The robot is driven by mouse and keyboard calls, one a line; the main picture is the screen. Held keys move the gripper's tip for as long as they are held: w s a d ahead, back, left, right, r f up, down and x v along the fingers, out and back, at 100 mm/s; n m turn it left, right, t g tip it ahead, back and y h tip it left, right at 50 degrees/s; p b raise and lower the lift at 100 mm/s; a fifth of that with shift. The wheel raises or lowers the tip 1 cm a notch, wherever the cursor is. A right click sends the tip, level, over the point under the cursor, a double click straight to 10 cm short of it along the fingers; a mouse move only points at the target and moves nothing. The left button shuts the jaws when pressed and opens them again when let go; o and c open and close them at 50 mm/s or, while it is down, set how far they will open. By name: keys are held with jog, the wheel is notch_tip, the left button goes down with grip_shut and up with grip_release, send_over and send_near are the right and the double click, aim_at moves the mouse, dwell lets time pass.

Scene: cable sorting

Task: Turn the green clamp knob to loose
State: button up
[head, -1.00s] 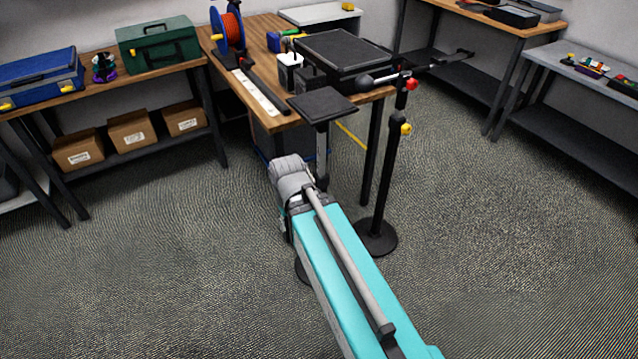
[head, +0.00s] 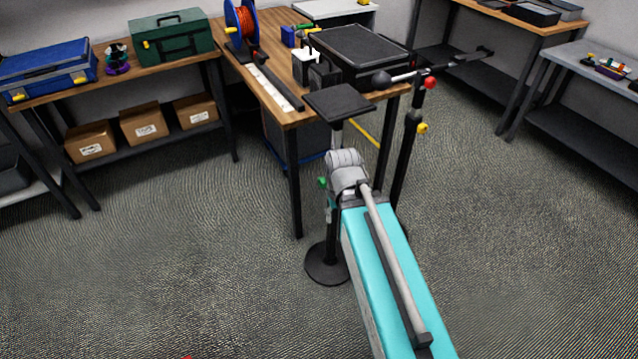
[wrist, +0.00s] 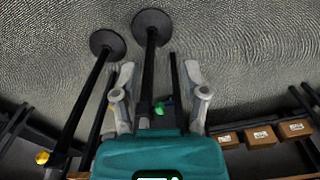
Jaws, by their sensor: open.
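The green clamp knob (head: 322,183) shows at the left of my arm's grey end in the head view. It is on the black stand (head: 328,263) that carries a small dark square plate (head: 338,102). In the wrist view the green knob (wrist: 159,108) is small, beside the stand's pole. My gripper (wrist: 160,72) is open and empty, its two grey fingers apart. The pole (wrist: 149,70) and the knob appear between the fingers in the picture; I cannot tell the depth between them. My fingers are hidden in the head view.
A second stand carries a yellow knob (head: 422,128) and a red knob (head: 430,82); its lower part is behind my arm. The wooden table (head: 283,118) is just behind the stands. Open carpet lies to the left and right.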

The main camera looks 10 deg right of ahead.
jog(key=o, duration=0.4)
jog(key=shift+f, duration=0.15)
jog(key=shift+o, duration=0.5)
jog(key=shift+w+f+b, duration=0.2)
jog(key=shift+f+b, duration=0.05)
jog(key=shift+b, duration=0.15)
jog(key=m+t+h+b, duration=0.6)
jog(key=m+h+b, duration=1)
jog(key=b, duration=1.9)
send_near(319, 183)
jog(key=a+n+h, duration=0.1)
jog(key=a, duration=0.2)
jog(key=shift+s+f, duration=0.25)
jog(key=shift+f, duration=0.1)
jog(key=shift+d+g, duration=0.2)
jog(key=shift+g, duration=0.2)
jog(key=shift+n, duration=0.3)
jog(key=x, duration=1.3)
jog(key=shift+w+d+r, duration=0.15)
jog(key=shift+w+d, duration=0.05)
jog(key=shift+d, duration=0.05)
